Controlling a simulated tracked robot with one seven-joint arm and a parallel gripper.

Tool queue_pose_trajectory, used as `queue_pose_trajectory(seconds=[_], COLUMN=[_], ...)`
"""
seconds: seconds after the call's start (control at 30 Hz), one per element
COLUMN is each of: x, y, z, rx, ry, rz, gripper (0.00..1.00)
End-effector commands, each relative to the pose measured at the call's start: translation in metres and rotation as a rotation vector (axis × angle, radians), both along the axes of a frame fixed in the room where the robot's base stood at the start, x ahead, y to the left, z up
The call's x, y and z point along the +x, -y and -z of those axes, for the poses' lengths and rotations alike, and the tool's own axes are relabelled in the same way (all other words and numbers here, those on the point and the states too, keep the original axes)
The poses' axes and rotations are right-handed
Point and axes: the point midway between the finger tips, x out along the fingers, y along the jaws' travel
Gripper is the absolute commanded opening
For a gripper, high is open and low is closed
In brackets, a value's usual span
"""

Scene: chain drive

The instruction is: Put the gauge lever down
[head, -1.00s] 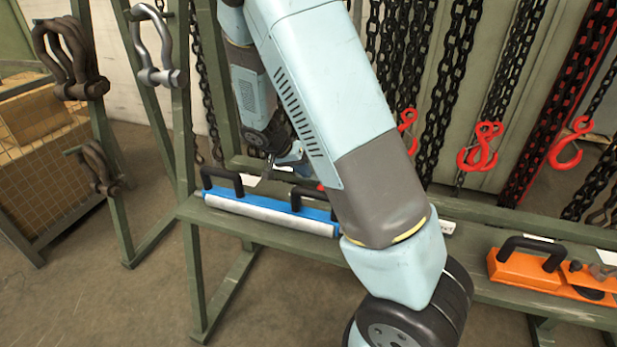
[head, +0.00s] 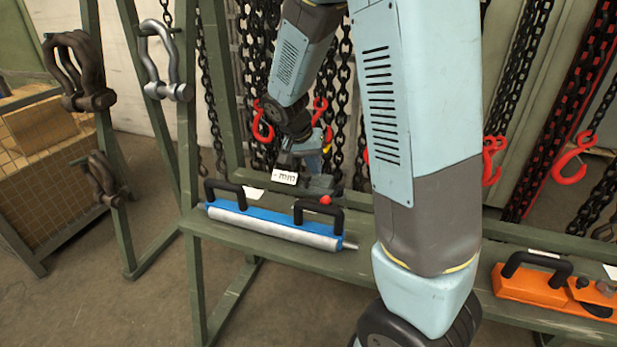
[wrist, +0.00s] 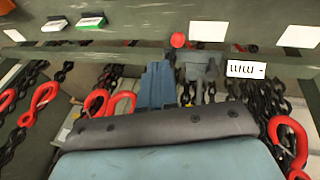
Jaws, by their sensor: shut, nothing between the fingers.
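The gauge (head: 320,184) is a small grey device on the green bench's back rail, with a white "mm" label (head: 285,177) beside it. Its lever's red knob (head: 325,199) sits low at the front, near the blue bar tool. In the wrist view the gauge (wrist: 200,68) is at the centre, the red knob (wrist: 178,40) above it and the label (wrist: 245,69) to its right, upside down. My gripper (head: 285,162) is shut and empty just behind and left of the gauge. I cannot tell whether it touches it. Its fingertips are unclear in the wrist view.
A blue bar tool with black handles (head: 270,226) lies on the bench left of my arm. An orange tool (head: 530,286) lies to the right. Chains with red hooks (head: 572,160) hang behind. Shackles (head: 75,75) hang on the left frame.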

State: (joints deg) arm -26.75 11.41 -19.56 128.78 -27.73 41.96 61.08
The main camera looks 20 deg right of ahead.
Motion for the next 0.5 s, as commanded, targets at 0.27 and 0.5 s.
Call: queue_pose_trajectory(seconds=[0.27,0.5], x=[-0.044,-0.089], y=[0.009,0.012], z=[-0.063,-0.11], rx=[0.125,0.198], ry=[0.032,0.081], rz=[-0.104,-0.219], gripper=[0.0,0.0])
